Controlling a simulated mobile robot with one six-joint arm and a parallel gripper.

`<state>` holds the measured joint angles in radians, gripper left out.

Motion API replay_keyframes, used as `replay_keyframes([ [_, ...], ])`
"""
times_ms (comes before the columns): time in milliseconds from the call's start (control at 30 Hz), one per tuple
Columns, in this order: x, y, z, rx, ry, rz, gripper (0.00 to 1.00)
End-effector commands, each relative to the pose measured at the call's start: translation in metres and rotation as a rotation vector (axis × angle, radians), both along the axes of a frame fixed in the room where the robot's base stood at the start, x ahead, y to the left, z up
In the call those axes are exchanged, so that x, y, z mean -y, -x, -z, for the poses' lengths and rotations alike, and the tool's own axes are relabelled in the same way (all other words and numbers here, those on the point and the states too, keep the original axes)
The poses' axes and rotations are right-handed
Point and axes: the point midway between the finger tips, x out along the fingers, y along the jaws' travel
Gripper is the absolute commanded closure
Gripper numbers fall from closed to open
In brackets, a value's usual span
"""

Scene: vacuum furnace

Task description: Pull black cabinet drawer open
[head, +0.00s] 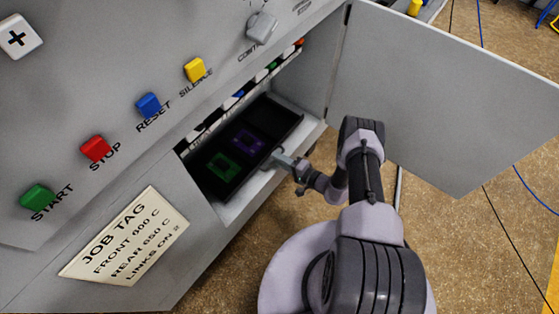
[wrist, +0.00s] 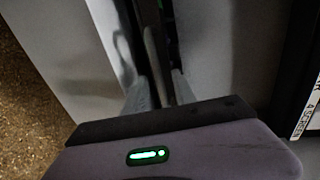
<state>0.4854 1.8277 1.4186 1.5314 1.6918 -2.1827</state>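The black drawer (head: 226,180) sits inside the open compartment of the grey cabinet, with its top open. A green square (head: 222,168) and a purple square (head: 248,139) lie in it. My gripper (head: 277,157) is at the drawer's front edge. In the wrist view my gripper (wrist: 161,92) has its two fingers close together, one on each side of a slim grey upright bar (wrist: 154,55), which looks like the drawer's handle. The fingers appear shut on this bar. Contact at the fingertips is partly hidden by the gripper body.
The cabinet door (head: 440,95) stands wide open at the right, close to my arm. A sloped panel with coloured buttons (head: 96,149) and a job tag (head: 125,237) is at the left.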

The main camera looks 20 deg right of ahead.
Motion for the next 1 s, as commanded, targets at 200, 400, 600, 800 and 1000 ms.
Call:
replay_keyframes([
  [200,0.0003,0.0002,-0.0003,0.0,0.0,0.0,0.93],
  [400,0.0003,0.0004,-0.0002,0.0,0.0,0.0,1.0],
  [600,0.0003,0.0005,-0.0002,0.0,0.0,0.0,1.0],
  [800,0.0003,0.0005,-0.0002,0.0,0.0,0.0,1.0],
  [1000,0.0003,0.0005,-0.0001,0.0,0.0,0.0,1.0],
])
